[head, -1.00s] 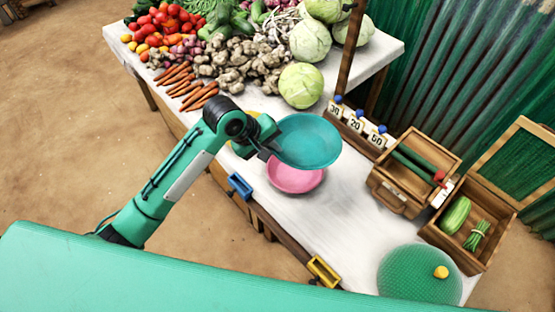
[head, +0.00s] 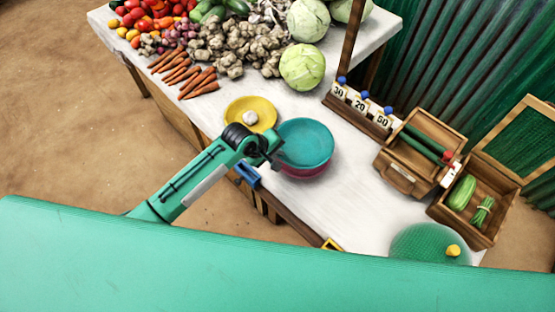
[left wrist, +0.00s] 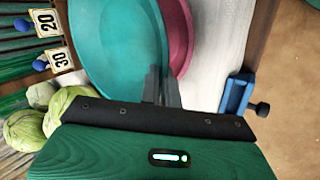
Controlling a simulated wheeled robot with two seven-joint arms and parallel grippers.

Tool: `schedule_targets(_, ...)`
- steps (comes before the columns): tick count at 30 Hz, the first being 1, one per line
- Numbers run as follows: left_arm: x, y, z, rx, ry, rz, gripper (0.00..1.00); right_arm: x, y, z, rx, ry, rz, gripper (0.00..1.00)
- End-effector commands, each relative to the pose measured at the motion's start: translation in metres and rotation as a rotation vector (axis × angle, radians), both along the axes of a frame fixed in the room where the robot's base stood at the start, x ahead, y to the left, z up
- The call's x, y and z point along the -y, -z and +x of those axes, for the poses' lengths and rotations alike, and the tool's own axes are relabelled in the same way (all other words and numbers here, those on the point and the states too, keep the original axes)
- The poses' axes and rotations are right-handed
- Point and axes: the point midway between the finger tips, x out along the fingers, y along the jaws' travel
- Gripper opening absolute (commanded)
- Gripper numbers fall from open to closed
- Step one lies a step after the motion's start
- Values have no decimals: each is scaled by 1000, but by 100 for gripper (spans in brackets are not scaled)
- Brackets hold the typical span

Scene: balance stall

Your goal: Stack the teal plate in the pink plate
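The teal plate (head: 306,142) is above the pink plate (head: 305,172) in the head view and covers most of it. Only the pink plate's near rim shows. My left gripper (head: 274,152) is at the teal plate's left edge. In the left wrist view the fingers (left wrist: 160,88) are close together at the rim of the teal plate (left wrist: 115,45), with the pink plate (left wrist: 180,35) showing beyond that rim. Whether the two plates touch cannot be told. My right gripper is not in view.
A yellow plate (head: 250,110) holding a white bulb stands just behind my left gripper. A blue clamp (head: 247,174) sits on the table's front edge. Wooden boxes (head: 420,150) stand to the right. The white tabletop (head: 345,200) right of the plates is clear.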

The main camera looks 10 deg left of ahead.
Motion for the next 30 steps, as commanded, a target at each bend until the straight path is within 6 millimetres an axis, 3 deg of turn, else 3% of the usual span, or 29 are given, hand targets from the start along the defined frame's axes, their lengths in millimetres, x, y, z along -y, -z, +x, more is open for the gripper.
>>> schedule_targets(13, 0, 51, 0, -1, 0, 1, 0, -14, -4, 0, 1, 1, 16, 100)
schedule_targets(20, 0, 59, -3, -9, 3, 6, 0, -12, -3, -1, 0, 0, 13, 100)
schedule_targets(24, 0, 61, -5, -12, 4, 8, 26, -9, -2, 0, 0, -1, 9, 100)
schedule_targets(30, 0, 59, -3, -7, 3, 5, 26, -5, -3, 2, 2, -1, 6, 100)
